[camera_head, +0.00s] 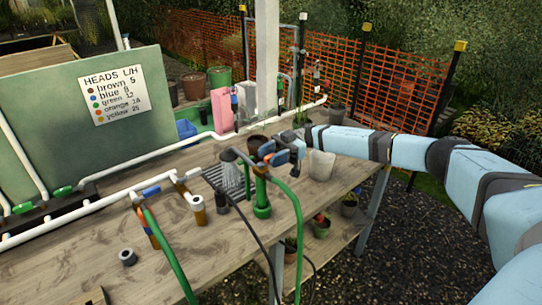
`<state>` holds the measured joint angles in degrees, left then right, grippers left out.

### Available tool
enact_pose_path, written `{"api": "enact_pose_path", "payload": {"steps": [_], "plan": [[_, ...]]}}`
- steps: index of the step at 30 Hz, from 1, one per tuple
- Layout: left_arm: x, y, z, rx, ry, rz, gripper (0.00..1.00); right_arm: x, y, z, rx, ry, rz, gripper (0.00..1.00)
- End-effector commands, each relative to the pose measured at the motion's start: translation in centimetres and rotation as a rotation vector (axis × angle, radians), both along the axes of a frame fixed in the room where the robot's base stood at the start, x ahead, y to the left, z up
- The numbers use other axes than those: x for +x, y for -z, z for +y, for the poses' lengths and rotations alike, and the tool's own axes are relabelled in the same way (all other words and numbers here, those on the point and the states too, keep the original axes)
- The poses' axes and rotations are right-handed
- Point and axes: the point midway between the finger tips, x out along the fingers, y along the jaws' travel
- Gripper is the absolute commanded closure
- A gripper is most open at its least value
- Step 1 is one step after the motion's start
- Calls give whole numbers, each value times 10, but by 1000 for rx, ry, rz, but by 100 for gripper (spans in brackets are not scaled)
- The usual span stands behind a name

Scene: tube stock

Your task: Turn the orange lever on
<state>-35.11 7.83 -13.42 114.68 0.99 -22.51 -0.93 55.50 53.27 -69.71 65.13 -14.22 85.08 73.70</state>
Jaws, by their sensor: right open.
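Other orange marks show by the green hose (168,252) at the front. My right arm comes in from the right. Its gripper (268,157) is open above the bench, near the upright green hose fitting and right of the orange part. My left gripper is not in view.
The white pipe (115,170) runs along the wooden bench (95,255). A spray head (230,168), dark pots and a pale pot (321,165) crowd the area around the right gripper. A green board (45,125) stands at the left. The bench's front left is mostly clear.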

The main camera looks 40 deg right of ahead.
Motion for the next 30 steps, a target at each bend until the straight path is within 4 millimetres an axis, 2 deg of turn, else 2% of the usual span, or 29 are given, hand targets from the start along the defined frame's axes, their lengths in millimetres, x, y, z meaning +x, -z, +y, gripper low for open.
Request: {"api": "enact_pose_path", "payload": {"steps": [4,7,17,21,25,30], "plan": [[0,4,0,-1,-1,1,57,1,2,-7,-1,2,0,55],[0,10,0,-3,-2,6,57,3,3,-21,-1,4,-1,55],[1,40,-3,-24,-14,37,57,10,5,-95,-1,4,-3,55],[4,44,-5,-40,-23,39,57,12,3,-119,-1,3,-2,55],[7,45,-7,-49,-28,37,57,13,1,-132,0,1,-1,55],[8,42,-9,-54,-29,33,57,13,-2,-138,0,0,0,55]]}}
